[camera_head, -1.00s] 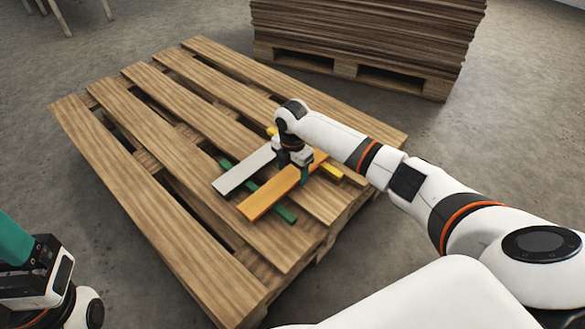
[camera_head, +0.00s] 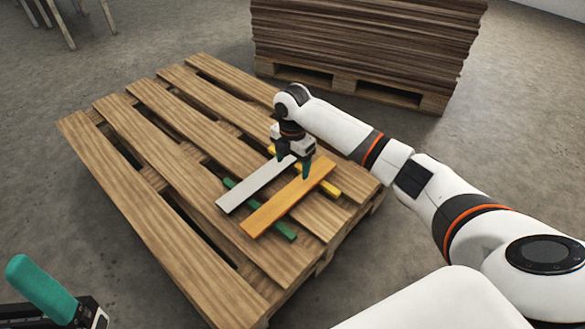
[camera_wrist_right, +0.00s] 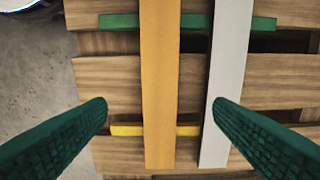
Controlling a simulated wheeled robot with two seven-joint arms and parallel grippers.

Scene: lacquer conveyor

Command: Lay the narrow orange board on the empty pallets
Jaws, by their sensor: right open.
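The narrow orange board (camera_head: 290,197) lies flat on the near wooden pallet (camera_head: 165,225), across a green strip (camera_head: 232,184) and a yellow strip (camera_head: 330,187). A grey-white board (camera_head: 255,185) lies beside it, roughly parallel, with a small gap. My right gripper (camera_head: 294,165) is open above the far end of the orange board. In the right wrist view its green fingers stand apart on either side of the orange board (camera_wrist_right: 159,70), and the right finger overlaps the grey-white board. My left gripper (camera_head: 60,305) is partly in view at the lower left, one teal finger showing.
A tall stack of brown sheets (camera_head: 360,45) on another pallet (camera_head: 400,95) stands at the back. Table legs (camera_head: 60,20) show at the upper left. Much of the near pallet's slatted top and the surrounding concrete floor are clear.

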